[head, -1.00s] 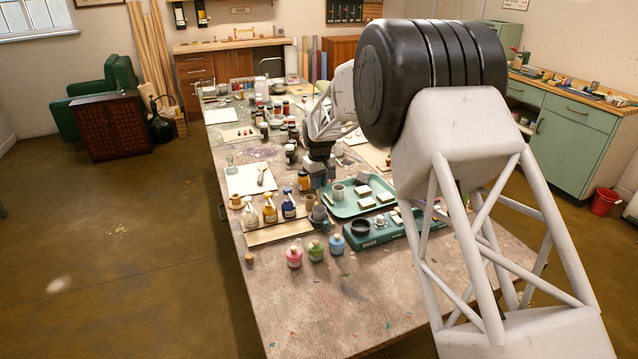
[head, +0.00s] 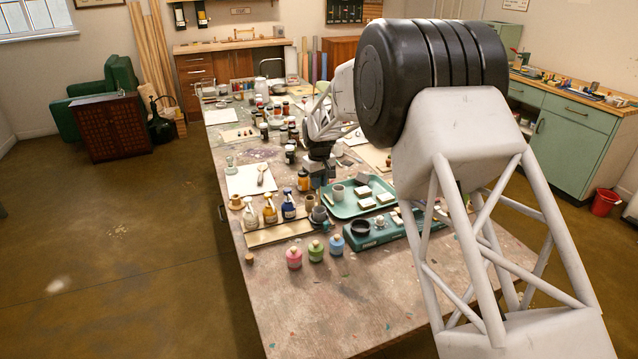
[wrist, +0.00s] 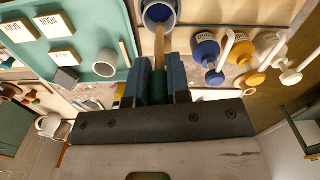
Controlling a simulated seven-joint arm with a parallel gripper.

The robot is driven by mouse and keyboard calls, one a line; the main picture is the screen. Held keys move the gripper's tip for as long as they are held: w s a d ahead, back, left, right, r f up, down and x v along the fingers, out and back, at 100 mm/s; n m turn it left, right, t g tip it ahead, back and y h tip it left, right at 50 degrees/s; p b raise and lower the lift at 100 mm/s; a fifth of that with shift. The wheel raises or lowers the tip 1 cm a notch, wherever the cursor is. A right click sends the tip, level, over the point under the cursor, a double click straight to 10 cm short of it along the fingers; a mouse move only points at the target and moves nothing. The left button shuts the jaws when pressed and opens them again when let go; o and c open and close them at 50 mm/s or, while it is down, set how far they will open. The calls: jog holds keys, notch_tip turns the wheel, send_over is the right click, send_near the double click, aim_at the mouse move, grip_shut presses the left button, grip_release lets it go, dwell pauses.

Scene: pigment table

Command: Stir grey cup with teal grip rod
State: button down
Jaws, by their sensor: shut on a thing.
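My gripper (wrist: 160,80) is shut on the teal grip of the rod (wrist: 159,46) in the wrist view. The rod's pale wooden shaft runs from between the fingers toward the grey cup (wrist: 174,22). The cup is cut by the top edge of the wrist view and shows blue inside. The shaft's end overlaps the cup's mouth; how deep it reaches I cannot tell. In the head view the grey cup (head: 319,214) stands between the bottles and the tray, below my gripper. The rod is hard to make out there.
A green tray (head: 347,210) with a pale mug (head: 338,191) and white-topped blocks lies right of the cup. Blue (head: 289,212) and yellow bottles (head: 270,215) stand close on its left. Pink (head: 294,258), green and blue jars stand in front. The table's front is clear.

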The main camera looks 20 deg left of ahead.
jog(key=shift+r, duration=2.35)
